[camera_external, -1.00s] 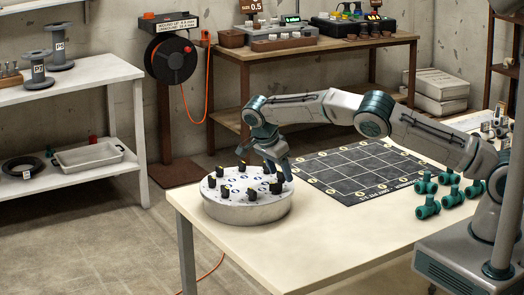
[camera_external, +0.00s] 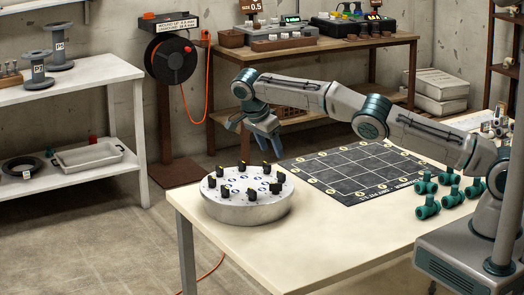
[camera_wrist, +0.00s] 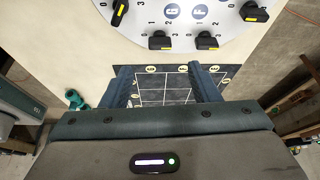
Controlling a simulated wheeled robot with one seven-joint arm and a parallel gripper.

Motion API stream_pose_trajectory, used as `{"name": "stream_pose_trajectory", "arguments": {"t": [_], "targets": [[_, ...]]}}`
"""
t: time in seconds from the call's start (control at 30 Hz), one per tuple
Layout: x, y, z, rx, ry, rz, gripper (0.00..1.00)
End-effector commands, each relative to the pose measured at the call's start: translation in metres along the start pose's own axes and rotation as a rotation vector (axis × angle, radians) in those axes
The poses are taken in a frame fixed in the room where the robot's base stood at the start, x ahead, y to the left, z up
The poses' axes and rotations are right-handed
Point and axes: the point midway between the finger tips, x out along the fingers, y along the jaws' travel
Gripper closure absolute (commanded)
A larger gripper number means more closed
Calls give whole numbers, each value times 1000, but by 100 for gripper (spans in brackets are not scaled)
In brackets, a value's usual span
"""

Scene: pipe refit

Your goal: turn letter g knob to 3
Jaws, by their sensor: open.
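A round grey dial plate (camera_external: 246,210) stands on the near left of the pale table, with several black knobs around its top. The knobs have yellow marks. In the wrist view, part of the white dial face (camera_wrist: 185,22) shows at the top, with two knobs (camera_wrist: 160,40) (camera_wrist: 207,41) nearest my fingers and others to either side. Blue round labels and printed numbers sit by them. The letters are too small to read, so I cannot tell which knob is g. My gripper (camera_external: 256,138) is open and empty, above and behind the dial, touching nothing. Its two fingers also show in the wrist view (camera_wrist: 163,85).
A black gridded mat (camera_external: 350,170) lies right of the dial. Several teal pipe fittings (camera_external: 428,207) stand at the table's right. A white shelf (camera_external: 75,95) is at left, and a hose reel (camera_external: 172,60) and a wooden bench (camera_external: 310,50) are behind. The table front is clear.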

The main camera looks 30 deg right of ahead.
Motion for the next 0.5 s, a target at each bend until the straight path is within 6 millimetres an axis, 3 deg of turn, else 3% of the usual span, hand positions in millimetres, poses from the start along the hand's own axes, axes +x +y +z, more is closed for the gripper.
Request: {"name": "stream_pose_trajectory", "arguments": {"t": [0.03,0.2,0.5], "targets": [[-12,-1,-3,-1,0,-1,45],[-29,0,-3,-1,0,1,45],[-44,0,-2,-1,0,1,45]]}}
